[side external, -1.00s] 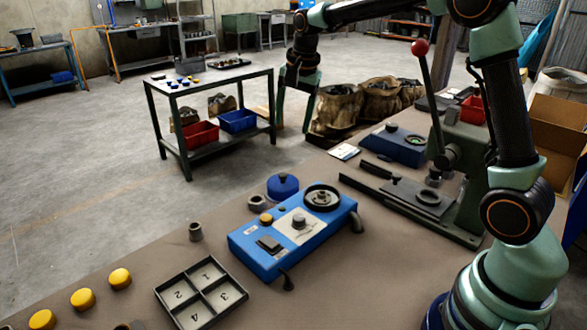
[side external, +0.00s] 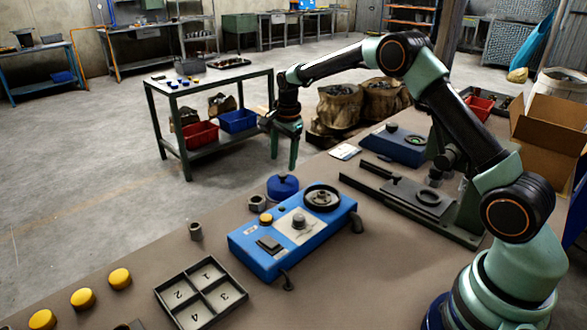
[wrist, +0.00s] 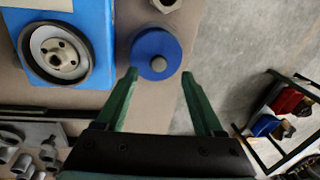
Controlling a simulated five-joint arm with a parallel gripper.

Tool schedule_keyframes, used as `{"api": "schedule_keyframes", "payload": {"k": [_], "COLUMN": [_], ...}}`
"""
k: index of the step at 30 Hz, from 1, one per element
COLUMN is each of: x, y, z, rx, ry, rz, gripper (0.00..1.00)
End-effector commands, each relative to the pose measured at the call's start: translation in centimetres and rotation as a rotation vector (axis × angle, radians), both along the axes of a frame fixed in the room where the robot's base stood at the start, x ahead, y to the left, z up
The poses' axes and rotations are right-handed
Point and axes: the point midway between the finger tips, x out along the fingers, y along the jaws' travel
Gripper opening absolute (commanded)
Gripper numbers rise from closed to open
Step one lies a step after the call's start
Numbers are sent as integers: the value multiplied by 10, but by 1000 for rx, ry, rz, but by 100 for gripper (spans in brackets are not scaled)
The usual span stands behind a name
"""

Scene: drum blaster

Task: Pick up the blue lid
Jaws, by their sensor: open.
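The blue lid (side external: 282,188) is a round disc with a small knob on top. It rests on the brown bench just behind the blue machine. In the wrist view my gripper's green fingers (wrist: 158,74) are spread apart, tips near the lid's lower edge. I cannot tell the exact height gap to the lid.
The blue machine (side external: 262,253) with a round chuck sits close beside the lid. A hex nut (side external: 257,202) is next to it. A lever press (side external: 462,190) stands to the right. A numbered tray (side external: 218,309) and yellow caps (side external: 83,298) are at the front left.

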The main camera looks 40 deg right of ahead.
Motion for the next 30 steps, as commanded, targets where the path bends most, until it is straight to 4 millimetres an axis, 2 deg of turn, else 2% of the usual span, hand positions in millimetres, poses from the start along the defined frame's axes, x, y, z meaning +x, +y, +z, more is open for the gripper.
{"api": "schedule_keyframes", "payload": {"k": [12,21,23,24,27,30], "x": [5,6,6,6,6,6], "y": [0,-1,-1,-1,-1,-1], "z": [-49,-53,-53,-53,-52,-52], "rx": [1,0,0,0,0,0], "ry": [2,-1,0,0,0,-1], "rz": [1,1,1,1,1,1], "gripper": [70,70,51,35,0,0]}}
